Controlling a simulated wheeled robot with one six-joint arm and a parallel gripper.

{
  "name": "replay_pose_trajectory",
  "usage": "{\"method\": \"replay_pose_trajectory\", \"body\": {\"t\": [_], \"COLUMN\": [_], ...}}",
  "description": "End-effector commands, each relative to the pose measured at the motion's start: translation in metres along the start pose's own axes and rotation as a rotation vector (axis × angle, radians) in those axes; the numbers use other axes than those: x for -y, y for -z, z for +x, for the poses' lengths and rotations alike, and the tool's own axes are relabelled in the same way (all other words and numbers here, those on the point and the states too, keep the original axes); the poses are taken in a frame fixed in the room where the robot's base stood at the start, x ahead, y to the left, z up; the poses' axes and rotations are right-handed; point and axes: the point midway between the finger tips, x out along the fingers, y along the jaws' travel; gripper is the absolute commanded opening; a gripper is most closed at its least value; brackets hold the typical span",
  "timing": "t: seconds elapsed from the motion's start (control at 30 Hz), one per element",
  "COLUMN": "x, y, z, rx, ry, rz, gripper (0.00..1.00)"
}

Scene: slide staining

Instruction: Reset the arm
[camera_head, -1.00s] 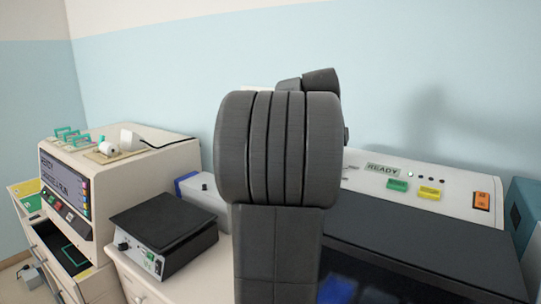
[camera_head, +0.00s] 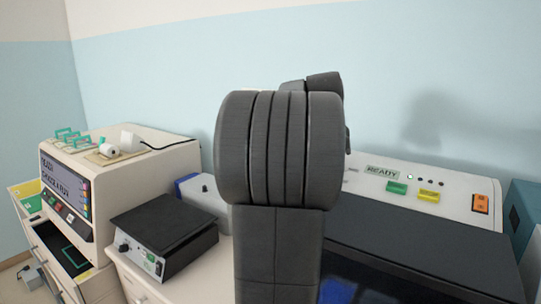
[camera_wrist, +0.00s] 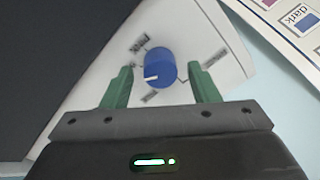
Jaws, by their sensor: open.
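Whether the fingers touch the knob I cannot tell, but a gap shows on both sides. In the head view my dark arm fills the middle and hides the gripper and the knob.
A staining machine (camera_head: 445,183) with a READY display, green and yellow buttons and an orange switch stands at right. A black-topped hot plate (camera_head: 165,222) sits left of my arm. A beige machine (camera_head: 150,165) with a screen stands farther left. A colour chart (camera_wrist: 290,22) shows in the wrist view.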

Motion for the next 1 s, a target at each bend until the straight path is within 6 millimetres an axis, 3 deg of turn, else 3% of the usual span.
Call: {"method": "replay_pose_trajectory", "body": {"t": [0.7,1.0], "x": [0.0008,0.0011], "y": [0.0005,0.0005], "z": [0.0003,0.0003], "rx": [0.024,0.028], "ry": [0.012,0.014], "rz": [-0.548,-0.651], "gripper": [0.55,0.55]}}
